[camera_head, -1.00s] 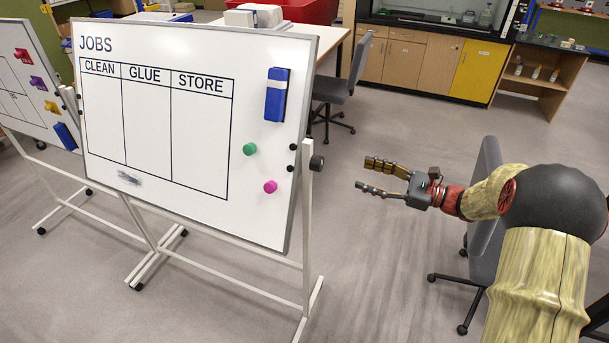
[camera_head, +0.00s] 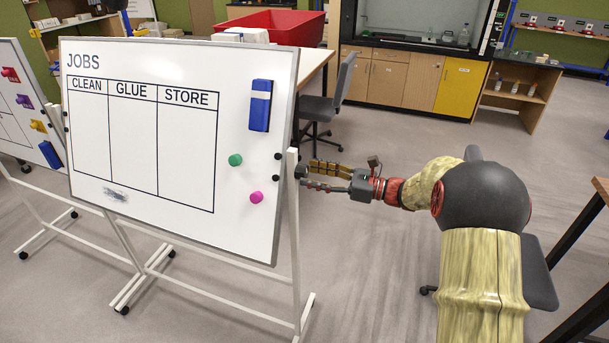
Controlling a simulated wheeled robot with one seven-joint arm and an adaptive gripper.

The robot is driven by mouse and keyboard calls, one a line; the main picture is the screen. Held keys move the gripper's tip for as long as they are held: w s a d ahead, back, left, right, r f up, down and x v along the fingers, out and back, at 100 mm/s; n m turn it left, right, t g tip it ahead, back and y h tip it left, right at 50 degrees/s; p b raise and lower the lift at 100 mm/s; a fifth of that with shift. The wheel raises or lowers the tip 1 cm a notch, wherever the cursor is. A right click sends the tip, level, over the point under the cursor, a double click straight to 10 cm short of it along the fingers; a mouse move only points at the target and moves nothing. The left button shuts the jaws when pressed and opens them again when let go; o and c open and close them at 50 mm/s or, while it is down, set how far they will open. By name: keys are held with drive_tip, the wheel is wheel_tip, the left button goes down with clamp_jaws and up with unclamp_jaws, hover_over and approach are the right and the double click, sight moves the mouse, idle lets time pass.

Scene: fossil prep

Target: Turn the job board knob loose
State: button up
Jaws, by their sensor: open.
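The job board (camera_head: 186,230) is a white tilting panel headed JOBS, with CLEAN, GLUE and STORE columns, on a white wheeled stand (camera_head: 294,235). Its dark knob (camera_head: 301,171) sticks out from the right upright, at the board's right edge. My gripper (camera_head: 309,174) reaches in from the right with its jaws open. Its fingertips are at the knob, one finger higher and one lower in the picture. The fingers partly cover the knob, and I cannot tell whether they touch it.
A blue eraser (camera_head: 260,105), a green magnet (camera_head: 235,160) and a pink magnet (camera_head: 256,197) are on the board. A second board (camera_head: 20,120) stands at the left. A grey chair (camera_head: 325,105) is behind the knob. A dark-framed table (camera_head: 585,235) is at the right.

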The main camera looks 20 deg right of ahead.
drive_tip(key=shift+x, duration=1.3)
drive_tip(key=shift+c, duration=0.9)
drive_tip(key=c, duration=1)
drive_tip(key=shift+n+b, duration=1.05)
drive_tip(key=shift+n, duration=0.45)
drive_tip(key=o, duration=1.2)
drive_tip(key=shift+c, duration=0.2)
drive_tip(key=v, duration=1.2)
